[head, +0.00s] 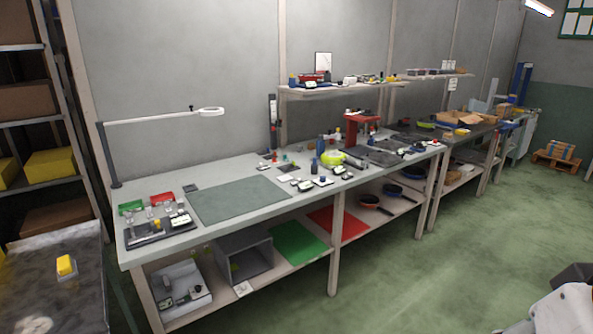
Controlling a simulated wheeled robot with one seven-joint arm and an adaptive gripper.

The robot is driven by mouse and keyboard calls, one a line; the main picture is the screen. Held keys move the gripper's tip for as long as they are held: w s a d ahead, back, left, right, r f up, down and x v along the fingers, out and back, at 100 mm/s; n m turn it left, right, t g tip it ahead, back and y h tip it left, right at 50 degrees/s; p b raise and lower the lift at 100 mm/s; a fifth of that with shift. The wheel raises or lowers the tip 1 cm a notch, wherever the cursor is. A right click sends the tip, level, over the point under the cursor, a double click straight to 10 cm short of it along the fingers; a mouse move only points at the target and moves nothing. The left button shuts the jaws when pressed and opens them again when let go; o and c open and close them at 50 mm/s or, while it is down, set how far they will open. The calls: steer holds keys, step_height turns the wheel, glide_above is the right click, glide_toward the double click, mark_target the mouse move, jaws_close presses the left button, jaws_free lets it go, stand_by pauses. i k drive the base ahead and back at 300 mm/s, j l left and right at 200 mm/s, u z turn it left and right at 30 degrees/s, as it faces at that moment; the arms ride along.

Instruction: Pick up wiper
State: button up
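I cannot make out a wiper for certain; many items are too small to tell apart. A small yellow block-like thing (66,265) lies on the dark grey surface (35,310) at the lower left, but I cannot tell what it is. My gripper does not show. A white and dark piece of what seems to be my own arm cuts into the lower right corner.
A long workbench (225,222) runs along the wall, with a grey-green mat (240,200), a lamp arm (165,117) and many small items. Several pans (368,201) lie on its lower shelf. A shelf rack (45,125) stands left. The green floor (400,290) in front is clear.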

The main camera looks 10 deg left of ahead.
mark_target(67, 268)
steer(key=i+j+u, duration=0.15)
steer(key=i+u, duration=0.2)
steer(key=i, duration=0.35)
steer(key=i+u, duration=0.35)
steer(key=i, duration=0.35)
steer(key=i+l+u, duration=0.35)
steer(key=i, duration=0.35)
steer(key=i+u, duration=0.55)
steer(key=u, duration=0.25)
steer(key=i+l+u, duration=0.15)
steer(key=u, duration=0.25)
steer(key=i+u, duration=0.1)
steer(key=u, duration=0.2)
